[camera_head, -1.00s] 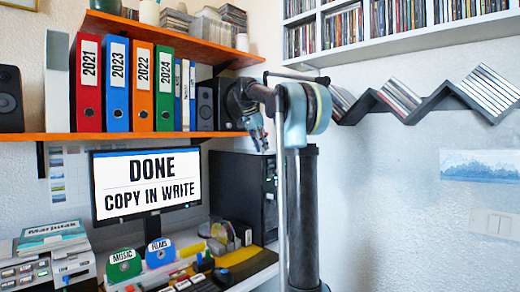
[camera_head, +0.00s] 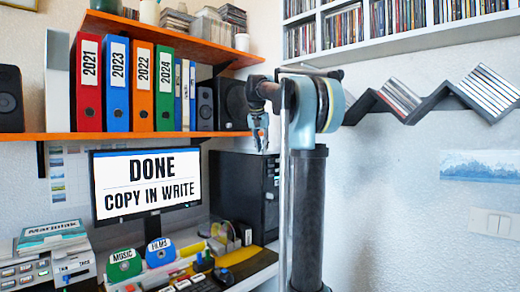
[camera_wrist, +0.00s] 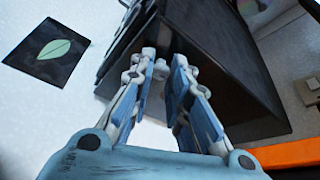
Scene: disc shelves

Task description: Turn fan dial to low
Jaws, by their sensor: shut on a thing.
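My gripper (camera_head: 259,146) points downward in the head view, at the front of the black computer tower (camera_head: 238,190) below the orange shelf. In the wrist view, my gripper's blue fingers (camera_wrist: 164,66) are close together beside a large black box (camera_wrist: 215,65). A small pale piece (camera_wrist: 158,72) shows between the fingertips, and the fingers are shut on it. I cannot tell whether this piece is the fan dial; no dial or low mark is readable. The monitor (camera_head: 148,185) reads "DONE COPY IN WRITE".
The orange shelf (camera_head: 60,136) with binders and black speakers is just left of the gripper. The desk below holds disc holders (camera_head: 124,264) and other small items. A dark card with a leaf (camera_wrist: 47,50) is in the wrist view.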

